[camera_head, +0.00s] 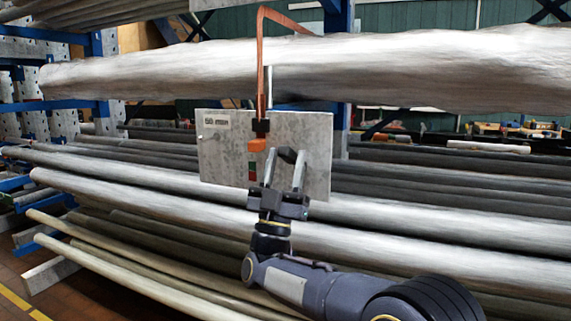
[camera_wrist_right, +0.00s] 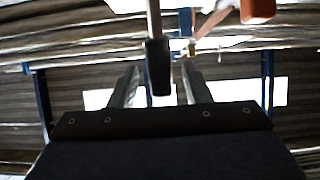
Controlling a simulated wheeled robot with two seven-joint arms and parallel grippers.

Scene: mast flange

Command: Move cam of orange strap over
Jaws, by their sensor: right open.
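The orange strap (camera_head: 261,65) loops over the big grey pole and hangs down to a pale metal plate (camera_head: 318,130). On the plate, a black buckle (camera_head: 261,127) with an orange block (camera_head: 257,145), apparently the cam, sits at the strap's lower end. My right gripper (camera_head: 285,158) is open in front of the plate, below and right of the orange block. A black-ended piece (camera_head: 288,154) shows at its fingertips. In the right wrist view a dark-ended bar (camera_wrist_right: 158,65) appears between the spread fingers; contact cannot be told. An orange block (camera_wrist_right: 258,10) shows at the top right.
A thick pole (camera_head: 420,65) crosses above the plate. Several long poles (camera_head: 420,215) lie on racks behind and below it. Blue rack posts (camera_head: 338,95) stand behind. A small green and red mark (camera_head: 252,170) is on the plate. Floor (camera_head: 15,285) shows at lower left.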

